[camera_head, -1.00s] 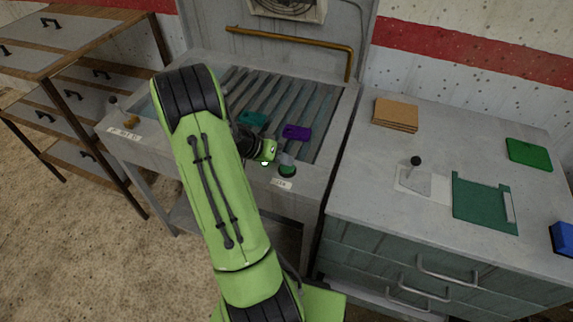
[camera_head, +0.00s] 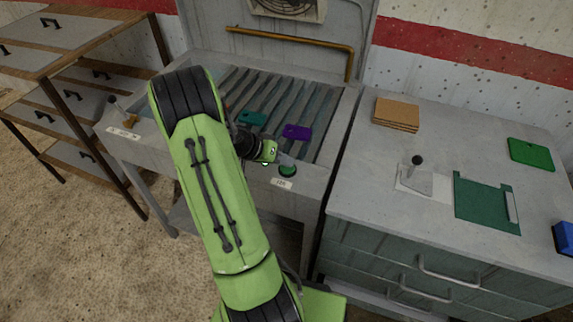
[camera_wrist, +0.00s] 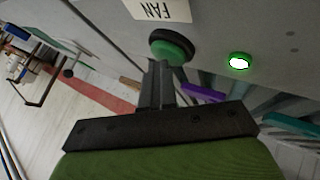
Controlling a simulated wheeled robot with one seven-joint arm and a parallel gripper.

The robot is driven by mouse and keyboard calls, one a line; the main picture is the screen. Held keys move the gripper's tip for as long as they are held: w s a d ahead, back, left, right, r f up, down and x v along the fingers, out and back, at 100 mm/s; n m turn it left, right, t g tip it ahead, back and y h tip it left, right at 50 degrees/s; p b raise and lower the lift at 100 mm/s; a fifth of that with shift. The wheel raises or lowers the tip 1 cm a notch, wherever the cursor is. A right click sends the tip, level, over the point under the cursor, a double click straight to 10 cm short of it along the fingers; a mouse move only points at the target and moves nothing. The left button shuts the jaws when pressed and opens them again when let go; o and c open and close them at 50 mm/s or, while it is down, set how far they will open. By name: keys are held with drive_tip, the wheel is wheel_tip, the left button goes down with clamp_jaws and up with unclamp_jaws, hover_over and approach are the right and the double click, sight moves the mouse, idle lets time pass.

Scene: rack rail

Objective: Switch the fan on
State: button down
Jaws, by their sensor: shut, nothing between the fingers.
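The fan (camera_head: 288,6) is set in the upright panel behind the grey bench and is cut off by the top edge. Its green push button (camera_head: 288,170) sits on the bench's front ledge; the wrist view shows the green button (camera_wrist: 172,48) in a dark collar beside a label reading FAN (camera_wrist: 163,9). A small round lamp (camera_wrist: 239,63) to the right of the button glows bright green-white. My gripper (camera_wrist: 161,68) is shut and empty, its tips close to the button's edge; I cannot tell whether they touch it. In the head view the button top is uncovered.
A lever (camera_head: 119,105) stands on the bench's left ledge. Teal (camera_head: 252,118) and purple (camera_head: 298,131) pieces lie on the slatted bed. The right cabinet top holds brown boards (camera_head: 396,114), another lever (camera_head: 416,164) and a green plate (camera_head: 486,203).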

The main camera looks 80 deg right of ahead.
sight(284, 168)
drive_tip(key=shift+a+r, duration=0.1)
wheel_tip(284, 168, up, 6)
drive_tip(key=p, duration=0.4)
drive_tip(key=shift+r, duration=0.25)
drive_tip(key=shift+f, duration=0.1)
idle(0.4)
